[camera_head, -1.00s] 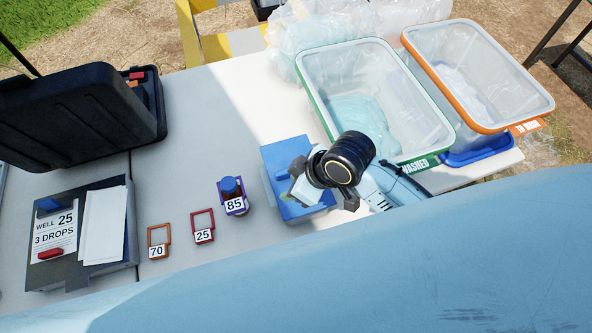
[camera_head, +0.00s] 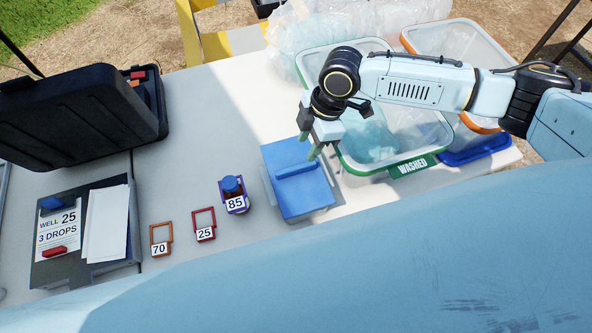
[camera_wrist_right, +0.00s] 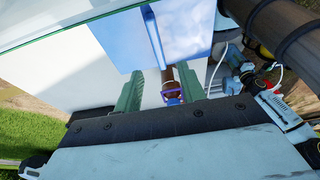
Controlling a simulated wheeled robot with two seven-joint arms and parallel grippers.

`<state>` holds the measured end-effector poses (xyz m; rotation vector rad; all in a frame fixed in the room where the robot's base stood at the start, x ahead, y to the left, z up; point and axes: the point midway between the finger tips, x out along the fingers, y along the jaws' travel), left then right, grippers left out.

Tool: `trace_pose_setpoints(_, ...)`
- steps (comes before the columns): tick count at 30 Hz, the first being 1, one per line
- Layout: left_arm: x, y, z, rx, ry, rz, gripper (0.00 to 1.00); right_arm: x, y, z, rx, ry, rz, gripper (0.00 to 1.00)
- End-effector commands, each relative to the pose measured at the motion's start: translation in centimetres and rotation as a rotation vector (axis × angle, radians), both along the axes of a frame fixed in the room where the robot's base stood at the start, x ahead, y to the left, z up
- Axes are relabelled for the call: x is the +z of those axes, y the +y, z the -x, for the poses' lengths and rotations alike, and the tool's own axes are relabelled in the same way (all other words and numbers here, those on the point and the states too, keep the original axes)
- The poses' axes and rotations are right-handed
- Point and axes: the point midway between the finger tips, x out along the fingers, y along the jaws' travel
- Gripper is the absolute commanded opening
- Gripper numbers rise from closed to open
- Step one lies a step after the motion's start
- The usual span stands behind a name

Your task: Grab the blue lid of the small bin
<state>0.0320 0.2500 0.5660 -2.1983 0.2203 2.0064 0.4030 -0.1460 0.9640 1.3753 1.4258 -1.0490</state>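The small bin's blue lid (camera_head: 293,201) lies flat on the bin, near the middle of the table, with a raised ridge handle (camera_head: 299,171) across it. It also shows in the right wrist view (camera_wrist_right: 186,30). My right gripper (camera_head: 308,146) is above the lid's back edge, pointing down, with its green fingers apart. In the right wrist view the fingers (camera_wrist_right: 159,90) are open with nothing held between them; the ridge shows beyond them. Whether the fingers touch the lid, I cannot tell. My left gripper is not in view.
A green-rimmed bin marked WASHED (camera_head: 413,166) stands right of the lid, partly behind my right arm. A bottle tagged 85 (camera_head: 233,190) stands left of the lid, then tags 25 (camera_head: 204,226) and 70 (camera_head: 160,241). A black case (camera_head: 80,118) sits at left.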

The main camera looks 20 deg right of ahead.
Motion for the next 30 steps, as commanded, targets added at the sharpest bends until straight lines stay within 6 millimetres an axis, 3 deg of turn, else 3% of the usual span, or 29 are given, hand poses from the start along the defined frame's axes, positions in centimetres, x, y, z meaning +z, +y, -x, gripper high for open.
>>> trace_pose_setpoints(4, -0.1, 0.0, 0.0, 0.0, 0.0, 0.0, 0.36, -2.6, 0.8, 0.0, 0.0, 0.0, 0.0, 0.4)
trace_pose_setpoints(11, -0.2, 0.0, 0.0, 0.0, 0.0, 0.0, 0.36, -4.3, 1.3, 0.0, 0.0, -0.001, -0.001, 0.4)
trace_pose_setpoints(21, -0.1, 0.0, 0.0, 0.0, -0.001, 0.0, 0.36, -8.6, 2.4, -0.3, 0.0, -0.001, 0.0, 0.4)
trace_pose_setpoints(30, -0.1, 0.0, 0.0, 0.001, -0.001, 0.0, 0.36, -9.1, 2.5, -0.3, -0.001, -0.002, 0.0, 0.4)
